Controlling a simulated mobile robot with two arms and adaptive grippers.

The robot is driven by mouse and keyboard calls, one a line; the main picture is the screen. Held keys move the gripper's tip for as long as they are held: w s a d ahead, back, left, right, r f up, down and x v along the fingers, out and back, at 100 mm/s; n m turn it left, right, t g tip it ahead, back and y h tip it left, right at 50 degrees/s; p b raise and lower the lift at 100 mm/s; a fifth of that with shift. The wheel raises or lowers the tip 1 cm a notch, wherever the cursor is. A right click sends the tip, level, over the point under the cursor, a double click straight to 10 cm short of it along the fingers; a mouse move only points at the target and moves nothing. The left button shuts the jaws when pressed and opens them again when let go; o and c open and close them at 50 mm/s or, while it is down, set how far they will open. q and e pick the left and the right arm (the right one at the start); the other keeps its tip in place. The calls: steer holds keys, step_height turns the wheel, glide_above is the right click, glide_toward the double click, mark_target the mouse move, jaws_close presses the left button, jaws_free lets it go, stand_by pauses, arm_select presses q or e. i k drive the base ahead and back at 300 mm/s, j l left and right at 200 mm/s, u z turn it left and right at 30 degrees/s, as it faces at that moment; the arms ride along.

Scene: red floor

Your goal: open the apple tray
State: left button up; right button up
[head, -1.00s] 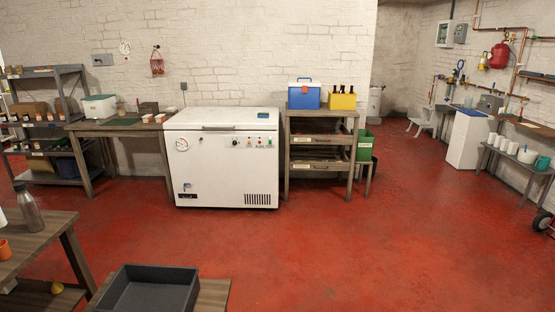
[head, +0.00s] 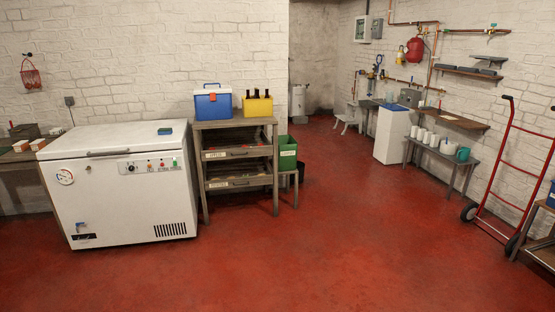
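A wooden rack (head: 201,182) with pull-out trays stands right of the white chest freezer in the head view. Its upper tray (head: 240,153) bears a white label that seems to read "APPLE". Its lower tray (head: 240,183) has another label, too small to read surely. Both tray fronts look flush with the rack, so both appear closed. The trays' contents are mostly hidden in shadow. Neither of my grippers is in view.
The white freezer (head: 122,190) stands close on the rack's left. A blue cooler (head: 212,104) and a yellow bottle crate (head: 257,106) sit on top. A green bin (head: 288,152) is at its right. Red floor (head: 300,255) in front is clear. A red hand truck (head: 505,175) stands right.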

mark_target(236, 144)
steer(key=i+u, duration=0.25)
steer(key=i, duration=0.65)
steer(key=i+u, duration=0.25)
steer(key=i, duration=0.65)
